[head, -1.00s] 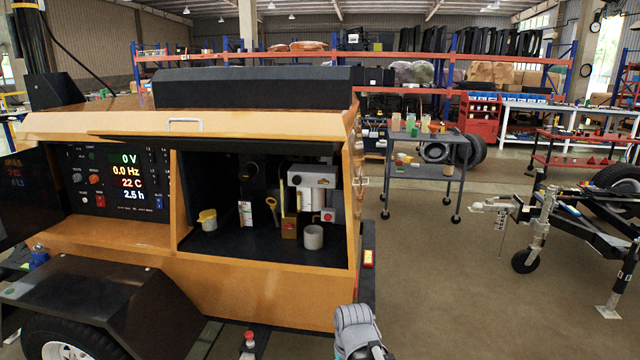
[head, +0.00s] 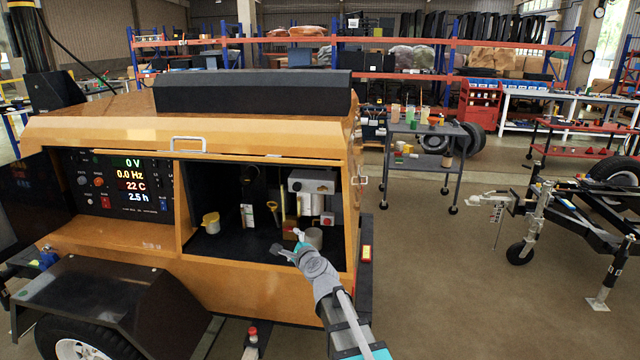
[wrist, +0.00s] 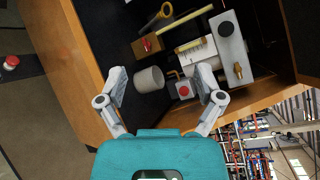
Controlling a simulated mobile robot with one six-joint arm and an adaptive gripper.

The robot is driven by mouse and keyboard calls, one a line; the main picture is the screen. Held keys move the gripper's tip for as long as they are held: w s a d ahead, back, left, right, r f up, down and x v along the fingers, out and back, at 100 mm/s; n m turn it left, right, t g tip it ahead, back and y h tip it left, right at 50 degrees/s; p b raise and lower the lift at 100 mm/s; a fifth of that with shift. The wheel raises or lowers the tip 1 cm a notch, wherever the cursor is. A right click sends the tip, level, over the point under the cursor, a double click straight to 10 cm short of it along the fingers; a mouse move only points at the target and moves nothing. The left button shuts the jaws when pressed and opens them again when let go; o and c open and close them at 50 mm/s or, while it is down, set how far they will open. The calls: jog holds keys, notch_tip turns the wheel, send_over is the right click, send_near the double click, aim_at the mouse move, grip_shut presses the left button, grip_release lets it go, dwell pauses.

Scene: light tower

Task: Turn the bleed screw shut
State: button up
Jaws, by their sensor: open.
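My gripper (head: 288,243) is open and empty at the front opening of the orange housing's engine bay. In the wrist view its two fingers (wrist: 160,76) stand wide apart, with a grey cup (wrist: 150,79) seen between them. Beyond them is a pale grey block (wrist: 230,46) with a small brass fitting (wrist: 238,71), which may be the bleed screw; I cannot be sure. The block also shows in the head view (head: 313,184), above the cup. Nothing is seen touching the fingers.
A red button (wrist: 183,90) sits on a small box near the right finger. A brown block with a red piece (wrist: 146,46) and a yellow loop handle (wrist: 155,18) are beside the cup. The housing's orange frame (head: 250,272) edges the bay. A yellow-capped container (head: 211,222) stands left.

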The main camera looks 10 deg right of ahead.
aim_at(322, 189)
jog(key=w+d+r+m+h+p, duration=0.1)
jog(key=d+r+m+h, duration=0.1)
jog(key=m, duration=0.4)
jog(key=w+d+r+m+t+h+p, duration=0.1)
jog(key=w+d+r+m+h+p, duration=0.1)
jog(key=m+h, duration=0.3)
jog(key=w+d+r+m+h+p, duration=0.1)
jog(key=d+r+m+h, duration=0.2)
jog(key=m, duration=0.5)
jog(key=shift+w+d+r+m+h, duration=0.2)
jog(key=shift+w+r+m+h, duration=0.1)
jog(key=shift+w+m+h, duration=0.1)
jog(key=x, duration=1.3)
jog(key=shift+w+d+r, duration=0.1)
jog(key=shift+w, duration=0.3)
jog(key=c, duration=1.1)
jog(key=shift+c, duration=0.2)
